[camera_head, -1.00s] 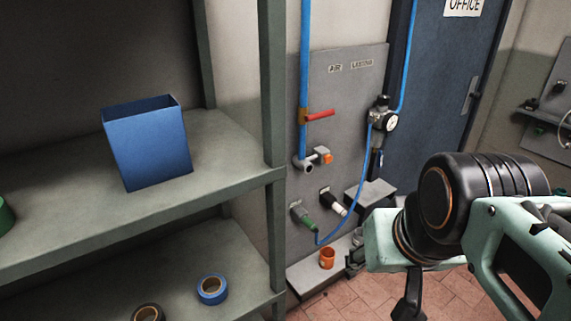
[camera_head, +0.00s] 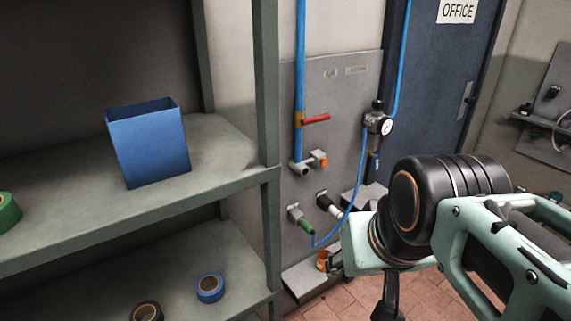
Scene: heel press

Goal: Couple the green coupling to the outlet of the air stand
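The green coupling (camera_head: 305,225) is on the end of a thin blue hose (camera_head: 344,222), low on the grey wall panel of the air stand (camera_head: 340,93). It sits at a small grey holder (camera_head: 294,212); I cannot tell how it is held. A grey outlet fitting with an orange part (camera_head: 320,159) is above it, beside the end of the blue pipe. A black and white coupling (camera_head: 328,204) is to the right of the green one. My gripper (camera_head: 387,300) is right of and below the green coupling, mostly hidden by my arm; its fingers are unclear.
A red-handled valve (camera_head: 316,119) and a gauge (camera_head: 387,126) are on the blue piping. An orange cup (camera_head: 323,260) stands on the low ledge. A shelf (camera_head: 240,189) at left holds a blue bin (camera_head: 150,145) and tape rolls; its post stands close left of the panel.

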